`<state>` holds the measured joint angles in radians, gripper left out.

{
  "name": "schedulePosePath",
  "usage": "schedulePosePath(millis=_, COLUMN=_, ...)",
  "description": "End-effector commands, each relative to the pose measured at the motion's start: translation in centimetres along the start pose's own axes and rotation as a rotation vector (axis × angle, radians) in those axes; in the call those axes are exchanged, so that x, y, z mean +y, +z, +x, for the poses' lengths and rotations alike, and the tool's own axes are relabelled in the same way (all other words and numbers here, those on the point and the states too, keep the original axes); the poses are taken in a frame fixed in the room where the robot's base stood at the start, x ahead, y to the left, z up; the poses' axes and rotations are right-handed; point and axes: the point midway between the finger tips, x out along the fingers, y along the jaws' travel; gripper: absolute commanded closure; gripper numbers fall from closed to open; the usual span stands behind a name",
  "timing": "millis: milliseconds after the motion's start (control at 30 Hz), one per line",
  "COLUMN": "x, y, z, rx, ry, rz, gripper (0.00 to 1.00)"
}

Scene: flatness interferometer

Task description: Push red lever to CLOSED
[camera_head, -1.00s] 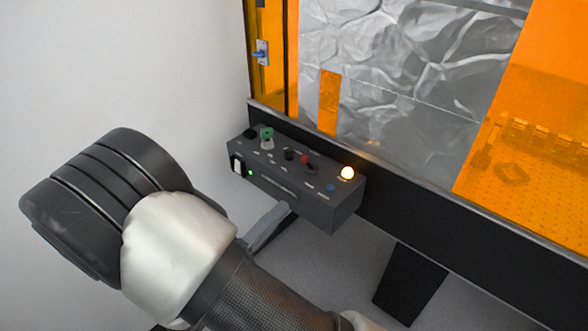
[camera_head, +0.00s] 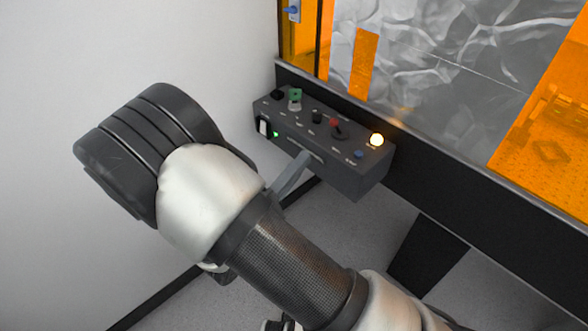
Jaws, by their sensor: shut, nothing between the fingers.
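A dark control box (camera_head: 366,182) juts from the black frame below the cabinet window. On its top, right of the middle, is a small red part (camera_head: 334,122) on a dark knob. It is the only red control I see; its shape and label are too small to read, so I cannot tell its position. My arm (camera_head: 285,255) comes from the bottom and bends at the left, in front of and left of the box. My gripper does not show; the bulky arm link hides that area.
A white wall (camera_head: 60,60) closes the left side. A black leg (camera_head: 428,255) stands below right.

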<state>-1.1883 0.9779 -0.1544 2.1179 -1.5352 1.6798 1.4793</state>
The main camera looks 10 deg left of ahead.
Motion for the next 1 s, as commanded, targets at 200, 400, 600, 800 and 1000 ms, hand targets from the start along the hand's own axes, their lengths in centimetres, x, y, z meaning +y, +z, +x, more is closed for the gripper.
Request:
schedulePosePath(millis=200, x=0.0, y=0.1, z=4.9, rx=-0.004, ry=0.0, rz=-0.001, gripper=1.0)
schedulePosePath(millis=400, x=-0.1, y=0.1, z=8.0, rx=-0.002, ry=0.0, rz=0.0, gripper=1.0)
schedulePosePath(millis=600, x=0.0, y=0.0, z=9.3, rx=0.0, ry=0.0, rz=0.0, gripper=1.0)
schedulePosePath(millis=800, x=0.0, y=0.0, z=9.4, rx=0.0, ry=-0.001, rz=0.0, gripper=1.0)
schedulePosePath(millis=1000, x=0.0, y=0.0, z=9.4, rx=0.0, ry=-0.002, rz=0.0, gripper=1.0)
